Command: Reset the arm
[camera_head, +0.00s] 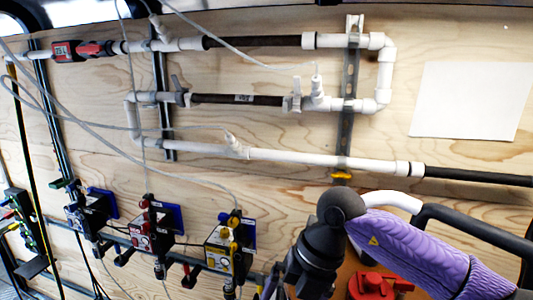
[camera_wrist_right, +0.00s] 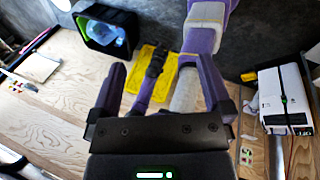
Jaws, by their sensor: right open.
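My right arm (camera_head: 420,245), purple with a black wrist joint, comes in from the right in the head view, in front of the plywood wall. Its hand runs off the bottom edge there. In the right wrist view my right gripper (camera_wrist_right: 155,80) shows two purple fingers spread wide apart, with nothing between the tips that I can tell is held. My left gripper cannot be made out in either view.
White and dark pipes (camera_head: 250,97) run across the plywood wall (camera_head: 300,185). Several small boxed devices (camera_head: 228,245) hang on a rail at lower left. A red part (camera_head: 372,286) lies below the arm. The wrist view shows a white box (camera_wrist_right: 284,98) and a dark-framed screen (camera_wrist_right: 105,33).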

